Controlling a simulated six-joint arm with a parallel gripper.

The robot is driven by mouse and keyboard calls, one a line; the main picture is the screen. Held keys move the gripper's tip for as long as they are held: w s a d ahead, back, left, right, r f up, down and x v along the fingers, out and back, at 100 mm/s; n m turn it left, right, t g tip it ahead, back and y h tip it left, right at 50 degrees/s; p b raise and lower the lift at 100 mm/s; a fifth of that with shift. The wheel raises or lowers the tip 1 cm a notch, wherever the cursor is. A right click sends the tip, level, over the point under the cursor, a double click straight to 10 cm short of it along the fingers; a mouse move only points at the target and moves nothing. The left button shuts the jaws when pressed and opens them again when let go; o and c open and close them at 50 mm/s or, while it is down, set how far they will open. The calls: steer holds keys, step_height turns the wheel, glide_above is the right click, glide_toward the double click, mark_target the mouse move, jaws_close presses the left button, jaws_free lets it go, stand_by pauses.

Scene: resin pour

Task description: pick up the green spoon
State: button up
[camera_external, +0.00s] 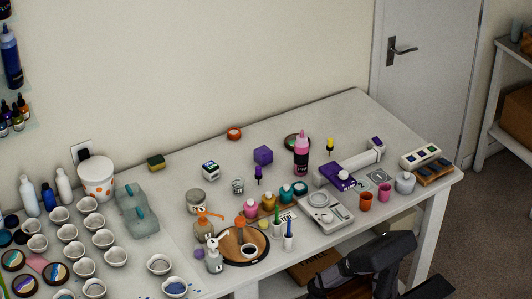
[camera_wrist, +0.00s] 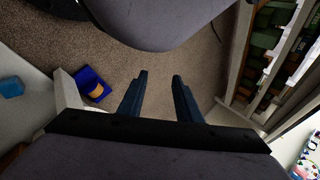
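I cannot make out a green spoon for certain in either view. Two thin upright sticks or handles stand on the front of the table in the external view, a greenish one (camera_external: 271,220) and a blue one (camera_external: 289,228); they are too small to identify. My gripper (camera_wrist: 160,75) shows in the wrist view with its two dark fingers apart and nothing between them. It faces the carpeted floor, away from the tabletop items. In the external view my dark arm is at the lower right, by the table's front edge, and the fingers cannot be made out there.
The white table (camera_external: 340,115) is crowded with cups, bottles and a scale (camera_external: 327,212). The back right of the tabletop is mostly clear. A shelf with green items (camera_wrist: 265,40) stands at the right in the wrist view.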

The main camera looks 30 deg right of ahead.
step_height(320, 180, up, 8)
steer(key=s+n+g+p, duration=0.1)
steer(key=s+p, duration=0.2)
steer(key=p, duration=0.1)
step_height(320, 180, up, 43)
steer(key=m+t+y+p, duration=0.8)
steer(key=m+y+p, duration=0.4)
steer(key=m+p, duration=1.75)
glide_above(277, 207)
steer(key=s+d+p, duration=0.2)
steer(key=s+d, duration=0.3)
steer(key=n, duration=0.2)
steer(key=w+f+m, duration=0.1)
steer(key=w+f, duration=0.1)
steer(key=w+a+f, duration=0.1)
steer(key=w+f, duration=0.1)
steer(key=w+a+f+m+g+y+p, duration=0.1)
steer(key=w+f, duration=0.1)
steer(key=f, duration=0.1)
steer(key=shift+a+m, duration=0.25)
steer(key=shift+m, duration=0.1)
steer(key=shift+a, duration=0.55)
steer(key=a+p, duration=0.2)
steer(key=a, duration=0.1)
steer(key=a+p, duration=0.1)
steer(key=a, duration=0.1)
steer(key=shift+s+r, duration=0.2)
steer(key=shift+s, duration=0.1)
jaws_close()
